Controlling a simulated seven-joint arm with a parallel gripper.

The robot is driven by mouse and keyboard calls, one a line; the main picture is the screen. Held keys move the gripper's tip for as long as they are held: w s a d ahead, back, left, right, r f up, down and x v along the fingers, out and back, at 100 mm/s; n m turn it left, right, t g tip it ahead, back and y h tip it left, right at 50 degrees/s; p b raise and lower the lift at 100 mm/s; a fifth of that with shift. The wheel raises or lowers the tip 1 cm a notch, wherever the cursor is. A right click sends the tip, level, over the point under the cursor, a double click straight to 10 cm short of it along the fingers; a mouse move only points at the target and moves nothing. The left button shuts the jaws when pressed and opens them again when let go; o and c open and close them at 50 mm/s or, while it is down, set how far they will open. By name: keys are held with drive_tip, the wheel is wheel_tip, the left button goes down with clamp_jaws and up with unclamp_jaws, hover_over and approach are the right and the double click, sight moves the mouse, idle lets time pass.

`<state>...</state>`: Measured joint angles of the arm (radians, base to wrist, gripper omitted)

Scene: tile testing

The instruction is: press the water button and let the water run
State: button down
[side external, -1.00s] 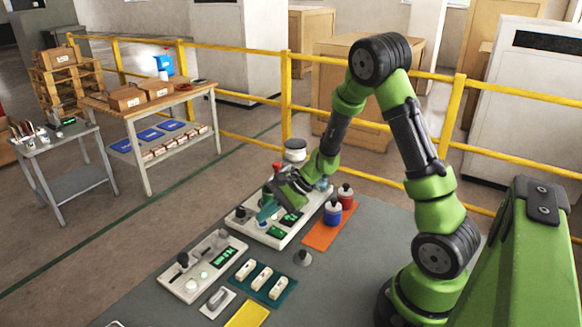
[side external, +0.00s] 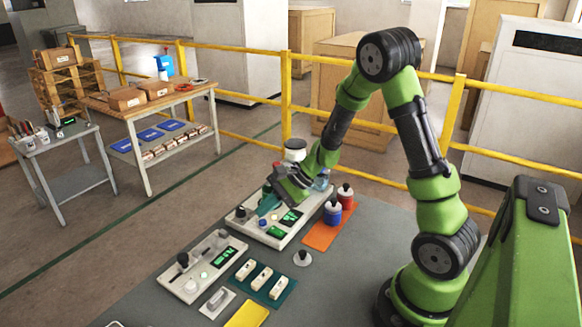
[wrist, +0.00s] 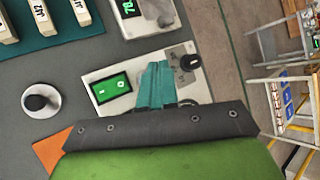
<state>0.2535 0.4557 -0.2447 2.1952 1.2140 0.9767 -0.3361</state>
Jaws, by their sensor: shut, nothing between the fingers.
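The white control panel (side external: 303,226) lies at the back of the grey table, with lit green displays (side external: 291,217) and a dark knob (side external: 240,212). A small pale-blue button (side external: 262,223) shows on its near side; I cannot read its label. My gripper (side external: 265,209) is shut and empty, its teal fingers pointing down over the panel's left part, close above the button. In the wrist view the shut fingers (wrist: 155,85) cover part of the panel (wrist: 95,77) between its green display (wrist: 113,87) and knob (wrist: 190,62). What lies under the fingers is hidden; contact cannot be told.
Blue (side external: 333,213) and red (side external: 346,197) bottles stand on an orange mat (side external: 318,240) right of the panel. A second panel (side external: 229,257), a teal tray with white blocks (side external: 282,296) and a grey knobbed disc (side external: 302,258) lie nearer. Bare table lies at front right.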

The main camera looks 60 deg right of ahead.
sight(267, 224)
wheel_tip(267, 224, up, 5)
idle(0.5)
idle(0.4)
drive_tip(key=s, duration=0.1)
drive_tip(key=n, duration=0.1)
drive_tip(key=s+a+g, duration=0.1)
drive_tip(key=shift+s+f, duration=0.3)
drive_tip(key=s+a+r+n+h, duration=0.2)
drive_tip(key=s+a+r+n, duration=0.2)
drive_tip(key=s+r+n, duration=0.2)
drive_tip(key=s+a+r+n+t+h, duration=0.1)
drive_tip(key=s+a+r+n+h, duration=0.1)
drive_tip(key=s+r+n, duration=0.5)
drive_tip(key=shift+s+a+r+n, duration=0.3)
drive_tip(key=shift+s+a+r, duration=0.25)
drive_tip(key=shift+a+r, duration=0.3)
